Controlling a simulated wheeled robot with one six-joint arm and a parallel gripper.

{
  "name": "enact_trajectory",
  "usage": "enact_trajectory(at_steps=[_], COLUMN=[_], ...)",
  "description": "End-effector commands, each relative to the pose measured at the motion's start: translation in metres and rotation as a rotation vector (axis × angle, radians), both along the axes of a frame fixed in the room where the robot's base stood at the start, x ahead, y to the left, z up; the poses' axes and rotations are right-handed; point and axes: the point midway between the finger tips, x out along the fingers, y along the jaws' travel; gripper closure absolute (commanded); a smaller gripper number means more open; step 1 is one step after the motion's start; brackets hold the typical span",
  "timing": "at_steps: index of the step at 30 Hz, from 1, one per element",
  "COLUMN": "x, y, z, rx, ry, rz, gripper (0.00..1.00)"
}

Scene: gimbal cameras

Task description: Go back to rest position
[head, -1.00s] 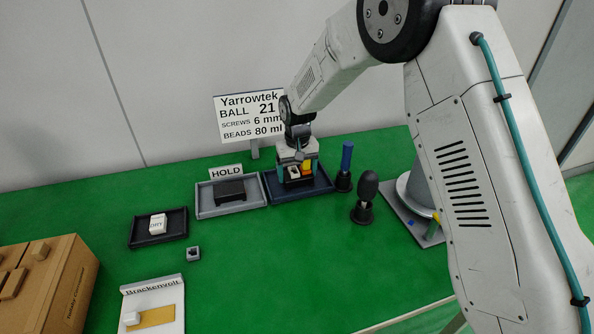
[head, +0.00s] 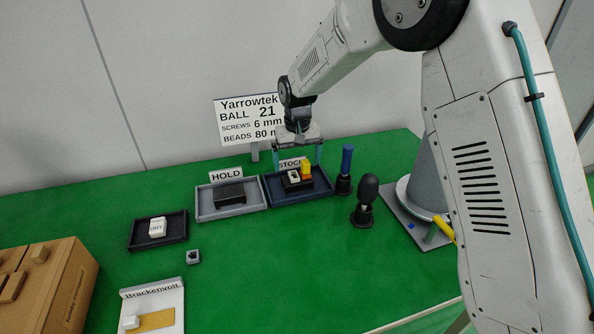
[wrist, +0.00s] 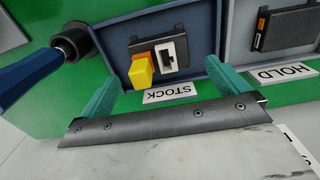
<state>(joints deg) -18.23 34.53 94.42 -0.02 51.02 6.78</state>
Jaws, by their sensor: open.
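My gripper (head: 297,154) is open and empty above the blue STOCK tray (head: 328,190). In the wrist view its two green fingers (wrist: 163,92) stand apart, with nothing between them. In the STOCK tray lies a dark block (wrist: 181,47) bearing a yellow and orange piece (wrist: 141,68) and a white piece with a dark slot (wrist: 172,56). The fingertips are apart from these parts.
Left of STOCK is the grey HOLD tray (head: 202,212) with a dark box (head: 229,194). A blue-handled tool (head: 346,160) and a dark knobbed tool (head: 367,190) stand close on the right. A sign (head: 245,120) stands behind. The front middle of the green table is clear.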

Motion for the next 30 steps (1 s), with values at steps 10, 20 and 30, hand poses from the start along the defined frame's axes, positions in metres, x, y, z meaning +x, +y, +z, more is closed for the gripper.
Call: enact_trajectory(at_steps=[10, 20, 30], x=[-0.022, -0.108, -0.217], y=[-0.024, -0.091, -0.146], z=[0.058, 0.15, 0.205], rx=[0.004, 0.009, 0.012], ry=[-0.015, -0.04, -0.068], rz=[-0.018, -0.065, -0.113], gripper=[0.0, 0.0, 0.0])
